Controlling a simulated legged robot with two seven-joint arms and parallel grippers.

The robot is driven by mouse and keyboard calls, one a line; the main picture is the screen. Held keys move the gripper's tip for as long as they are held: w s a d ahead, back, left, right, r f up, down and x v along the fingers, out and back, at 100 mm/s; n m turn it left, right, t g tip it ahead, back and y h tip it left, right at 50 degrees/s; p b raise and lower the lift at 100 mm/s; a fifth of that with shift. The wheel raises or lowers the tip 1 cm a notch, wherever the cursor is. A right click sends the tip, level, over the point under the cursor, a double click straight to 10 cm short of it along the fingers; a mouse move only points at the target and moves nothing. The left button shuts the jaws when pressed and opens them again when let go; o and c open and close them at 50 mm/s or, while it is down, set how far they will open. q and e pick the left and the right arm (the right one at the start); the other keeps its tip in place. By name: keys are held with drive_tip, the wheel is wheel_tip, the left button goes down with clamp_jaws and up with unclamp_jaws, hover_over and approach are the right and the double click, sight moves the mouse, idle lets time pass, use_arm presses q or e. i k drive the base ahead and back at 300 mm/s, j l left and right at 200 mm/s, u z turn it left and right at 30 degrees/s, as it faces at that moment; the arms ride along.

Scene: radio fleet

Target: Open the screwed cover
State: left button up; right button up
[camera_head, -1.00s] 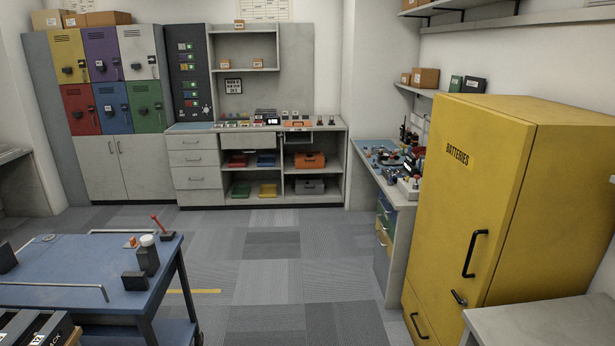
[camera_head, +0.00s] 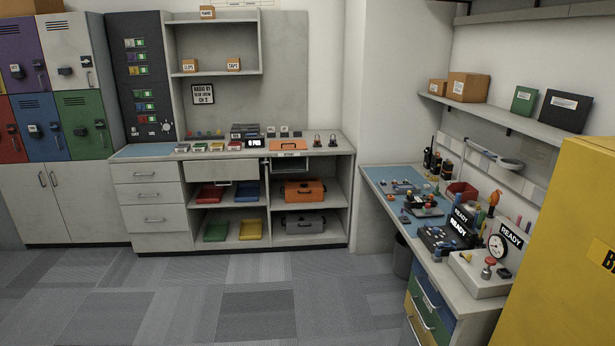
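No gripper of mine shows in the head view. I cannot make out a screwed cover for certain. A workbench (camera_head: 476,296) with a blue mat (camera_head: 381,180) stands at the right, holding small parts, tools and a dark device (camera_head: 424,205) near its middle. Black boxes marked READY (camera_head: 461,228) and a pale unit with a round gauge (camera_head: 497,246) and a red knob (camera_head: 490,262) stand at its near end. The parts are too small to tell whether any is a screwed cover.
Grey carpet (camera_head: 250,311) is clear ahead. A yellow cabinet (camera_head: 570,260) blocks the right edge. A back counter (camera_head: 331,147) has shelves with trays and an orange toolbox (camera_head: 304,191). Coloured lockers (camera_head: 86,122) stand at the left. A dark bin (camera_head: 402,259) stands beside the workbench.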

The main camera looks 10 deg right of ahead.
sight(416, 199)
drive_tip(key=i+z, duration=0.1)
drive_tip(key=i, duration=0.45)
drive_tip(key=i+z, duration=0.15)
drive_tip(key=i, duration=0.4)
drive_tip(key=i+j+z, duration=0.1)
drive_tip(key=i, duration=0.4)
drive_tip(key=i+j+z, duration=0.1)
drive_tip(key=i, duration=0.45)
drive_tip(key=i+j+z, duration=0.15)
drive_tip(key=i, duration=0.35)
